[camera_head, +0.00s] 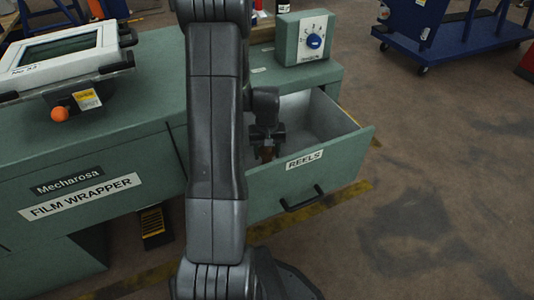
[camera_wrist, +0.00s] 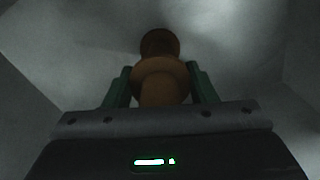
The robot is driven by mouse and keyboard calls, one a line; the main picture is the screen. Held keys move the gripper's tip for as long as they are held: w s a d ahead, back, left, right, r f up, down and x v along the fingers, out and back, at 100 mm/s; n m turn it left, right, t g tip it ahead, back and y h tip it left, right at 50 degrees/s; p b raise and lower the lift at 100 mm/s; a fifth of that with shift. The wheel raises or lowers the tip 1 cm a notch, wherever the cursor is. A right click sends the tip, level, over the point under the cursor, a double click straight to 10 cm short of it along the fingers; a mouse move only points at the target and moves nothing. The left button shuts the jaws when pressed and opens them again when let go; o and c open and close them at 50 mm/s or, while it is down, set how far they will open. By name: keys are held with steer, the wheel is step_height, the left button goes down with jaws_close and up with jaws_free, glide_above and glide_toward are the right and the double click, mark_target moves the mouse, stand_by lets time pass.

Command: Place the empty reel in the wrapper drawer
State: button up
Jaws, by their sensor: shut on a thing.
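The wrapper drawer (camera_head: 325,118), labelled REELS, is pulled open from the green film wrapper cabinet. My gripper (camera_head: 267,152) is inside the drawer, near its left end in the head view. In the wrist view my gripper (camera_wrist: 161,92) is shut on the brown reel (camera_wrist: 160,75), with one green finger on each side. The reel also shows as a small brown bit (camera_head: 267,153) under my gripper in the head view. Pale drawer surfaces surround the reel in the wrist view. I cannot tell whether the reel touches the drawer bottom.
The film wrapper cabinet (camera_head: 90,150) carries a screen panel (camera_head: 62,52) at left. The right part of the drawer looks empty. A blue cart (camera_head: 450,30) stands at the back right on open floor.

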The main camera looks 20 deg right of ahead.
steer(key=shift+f, duration=0.2)
steer(key=o, duration=1)
steer(key=shift+r, duration=0.1)
step_height(320, 180, up, 12)
steer(key=p, duration=0.3)
steer(key=shift+r+p, duration=0.15)
steer(key=shift+p, duration=0.2)
